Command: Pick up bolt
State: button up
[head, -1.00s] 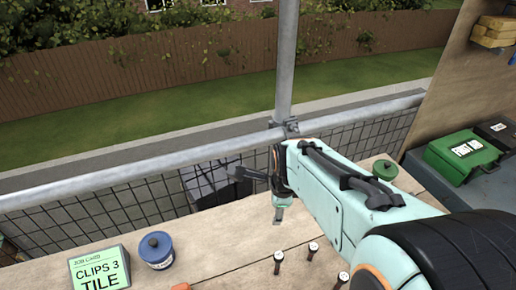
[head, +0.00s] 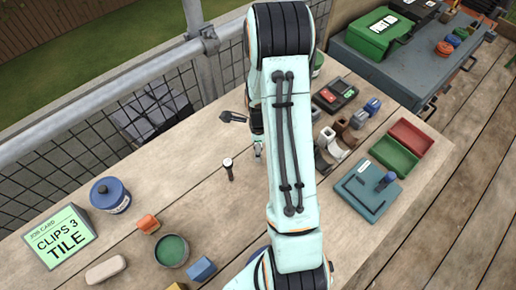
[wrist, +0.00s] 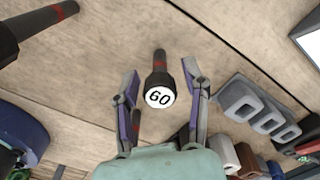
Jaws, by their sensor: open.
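A dark bolt (wrist: 159,68) with a white head marked "60" stands between the spread fingers of my gripper (wrist: 160,76) in the wrist view, apart from both fingers. In the head view one bolt (head: 229,170) stands upright on the bench, left of my gripper (head: 258,152). My arm hides the bench beyond it. My gripper is open and empty.
On the wooden bench (head: 330,225) stand a blue jar (head: 110,195), a job card (head: 58,238), a green dish (head: 172,251) and small blocks. Right of my arm are grey and brown clips (head: 340,140), red and green trays (head: 395,157) and a blue plate (head: 355,197). A mesh railing runs behind.

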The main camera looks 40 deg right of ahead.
grip_shut()
